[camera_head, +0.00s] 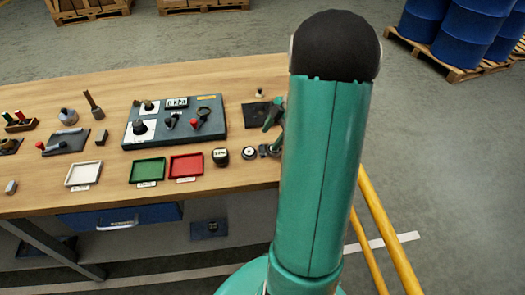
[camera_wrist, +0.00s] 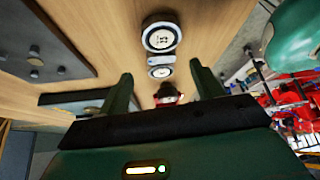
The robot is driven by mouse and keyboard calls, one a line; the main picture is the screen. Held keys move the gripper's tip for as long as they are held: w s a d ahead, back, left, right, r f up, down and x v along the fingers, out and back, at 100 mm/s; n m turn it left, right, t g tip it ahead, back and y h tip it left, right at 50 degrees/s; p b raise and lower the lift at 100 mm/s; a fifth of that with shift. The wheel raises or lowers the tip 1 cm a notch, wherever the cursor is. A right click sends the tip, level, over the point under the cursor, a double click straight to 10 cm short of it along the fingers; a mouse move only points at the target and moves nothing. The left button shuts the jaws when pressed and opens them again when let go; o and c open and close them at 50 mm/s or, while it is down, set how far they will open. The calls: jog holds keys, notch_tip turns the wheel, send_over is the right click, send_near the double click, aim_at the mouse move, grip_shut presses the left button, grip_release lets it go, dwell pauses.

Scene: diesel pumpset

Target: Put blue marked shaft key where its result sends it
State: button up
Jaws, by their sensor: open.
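My gripper (camera_wrist: 164,82) is open, with its two green fingers apart over the wooden bench. In the head view it shows only partly, beside my arm (camera_head: 274,115) near the bench's right end. I cannot make out a blue mark on any small part, so I cannot tell which one is the shaft key. Small grey blocks lie on the bench, one left of the test panel (camera_head: 100,138) and one near the left front edge (camera_head: 11,187). A white tray (camera_head: 70,184), a green tray (camera_head: 134,181) and a red tray (camera_head: 173,176) stand along the front and look empty.
A dark test panel (camera_head: 212,127) with knobs and a display stands mid-bench. A white-faced round gauge (camera_wrist: 160,37) and a small dark and red item (camera_wrist: 168,94) lie near my gripper. Blue barrels (camera_head: 466,35) stand on a pallet at the back right. Yellow rails (camera_head: 378,225) run beside the bench.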

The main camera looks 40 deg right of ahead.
aim_at(262, 149)
jog(key=x, duration=0.5)
jog(key=shift+a+r, duration=0.1)
jog(key=c, duration=1.2)
jog(key=shift+r, duration=0.1)
jog(key=shift+r, duration=0.55)
notch_tip(262, 149, up, 3)
jog(key=shift+s+a+f, duration=0.15)
jog(key=shift+f, duration=0.1)
jog(key=shift+s+a+r, duration=1.4)
jog(key=shift+a+r, duration=0.15)
jog(key=shift+a, duration=0.25)
jog(key=shift+s+a+r, duration=1.35)
jog(key=shift+a+r, duration=0.2)
jog(key=shift+a, duration=0.25)
jog(key=shift+s+a+r, duration=1.4)
jog(key=shift+a+r, duration=0.15)
jog(key=shift+a, duration=0.3)
